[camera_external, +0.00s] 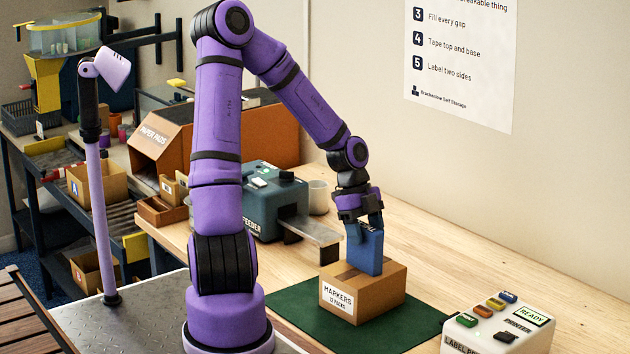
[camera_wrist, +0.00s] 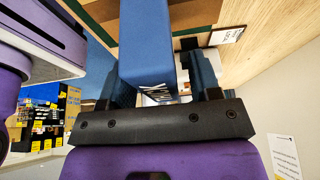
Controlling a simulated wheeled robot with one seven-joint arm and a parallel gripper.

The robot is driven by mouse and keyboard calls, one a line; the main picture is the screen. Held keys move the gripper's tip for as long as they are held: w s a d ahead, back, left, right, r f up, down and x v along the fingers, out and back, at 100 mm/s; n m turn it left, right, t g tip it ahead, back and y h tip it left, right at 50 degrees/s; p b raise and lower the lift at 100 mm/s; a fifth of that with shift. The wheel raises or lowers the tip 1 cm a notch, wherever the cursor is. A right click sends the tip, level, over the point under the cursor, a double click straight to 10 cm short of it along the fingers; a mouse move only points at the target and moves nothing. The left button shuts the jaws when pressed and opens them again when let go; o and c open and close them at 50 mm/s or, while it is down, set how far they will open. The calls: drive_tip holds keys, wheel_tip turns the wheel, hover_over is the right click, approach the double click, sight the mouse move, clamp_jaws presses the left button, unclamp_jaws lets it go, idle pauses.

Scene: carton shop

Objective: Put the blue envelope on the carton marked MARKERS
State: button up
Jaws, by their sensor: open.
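The blue envelope (camera_external: 368,252) stands upright on the top of the brown carton marked MARKERS (camera_external: 378,293), and its lower edge appears to touch the carton. My gripper (camera_external: 364,226) is right above the carton, pointing down, with its fingers around the envelope's upper part. In the wrist view the envelope (camera_wrist: 147,45) lies between the two dark fingers of my gripper (camera_wrist: 163,78), with a gap showing by the right finger. The jaws are open. The left finger is partly hidden behind the envelope.
The carton sits on a green mat (camera_external: 294,318) on the wooden table. A white label printer (camera_external: 497,326) stands to the right. A blue-grey feeder machine (camera_external: 270,205) with a metal ledge is behind left. A white cup (camera_external: 319,197) stands near it. The table behind the carton is clear.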

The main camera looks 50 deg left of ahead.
drive_tip(key=v, duration=1.1)
drive_tip(key=shift+s+d+f, duration=0.1)
drive_tip(key=shift+s+d, duration=0.05)
drive_tip(key=shift+d, duration=0.15)
drive_tip(key=s+d+r+n+t+y, duration=0.2)
drive_tip(key=s+d+r+n, duration=0.1)
drive_tip(key=s+r+n, duration=0.4)
drive_tip(key=s+d+r+n+t+y, duration=0.2)
drive_tip(key=s+r+n, duration=0.4)
drive_tip(key=s+n, duration=0.5)
drive_tip(key=shift+s+d+r+t, duration=0.4)
drive_tip(key=shift+s+d+t, duration=0.2)
drive_tip(key=shift+s+d, duration=0.4)
drive_tip(key=shift+w, duration=0.15)
